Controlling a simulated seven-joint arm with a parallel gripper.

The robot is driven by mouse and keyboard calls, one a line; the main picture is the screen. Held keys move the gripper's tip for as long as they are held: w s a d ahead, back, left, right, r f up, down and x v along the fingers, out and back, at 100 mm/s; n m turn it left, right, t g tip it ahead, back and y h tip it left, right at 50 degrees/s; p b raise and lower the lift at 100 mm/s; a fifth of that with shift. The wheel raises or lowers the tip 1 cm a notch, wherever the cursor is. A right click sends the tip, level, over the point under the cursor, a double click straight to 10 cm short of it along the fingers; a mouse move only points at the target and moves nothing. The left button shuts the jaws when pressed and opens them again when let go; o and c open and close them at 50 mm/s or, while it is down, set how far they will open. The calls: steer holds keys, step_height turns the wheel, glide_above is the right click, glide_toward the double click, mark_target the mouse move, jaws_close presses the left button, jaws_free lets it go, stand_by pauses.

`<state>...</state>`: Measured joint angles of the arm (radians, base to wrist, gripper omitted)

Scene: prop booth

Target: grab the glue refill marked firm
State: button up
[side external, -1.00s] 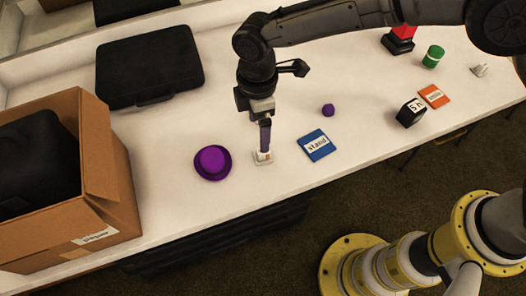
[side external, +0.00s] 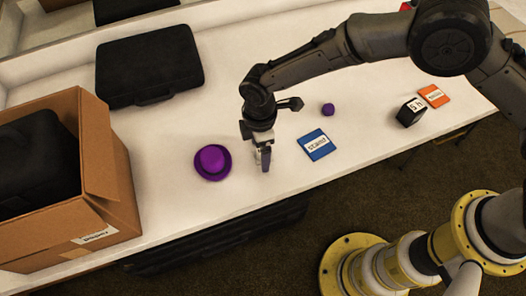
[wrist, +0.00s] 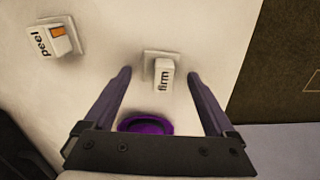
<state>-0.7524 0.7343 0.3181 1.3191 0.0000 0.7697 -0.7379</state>
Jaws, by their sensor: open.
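The glue refill marked "firm" (wrist: 164,76) is a small white block on a pale square base, lying on the white table in the wrist view. My gripper (wrist: 159,76) is open, with one dark finger on each side of the refill in that picture. Contact with it cannot be told. In the side external view my gripper (side external: 264,160) is low over the table, and it hides most of the spot there. A similar white piece marked "peel" (wrist: 52,40), with an orange patch, lies at the upper left of the wrist view.
A purple hat (side external: 212,162) stands close left of my gripper, and a blue card (side external: 317,145) lies to its right. A small purple object (side external: 328,109), a black block (side external: 411,112) and an orange card (side external: 434,96) are farther right. A cardboard box (side external: 112,160) is at left.

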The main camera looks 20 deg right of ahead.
jaws_close()
stand_by(0.3)
steer(key=shift+r, duration=0.2)
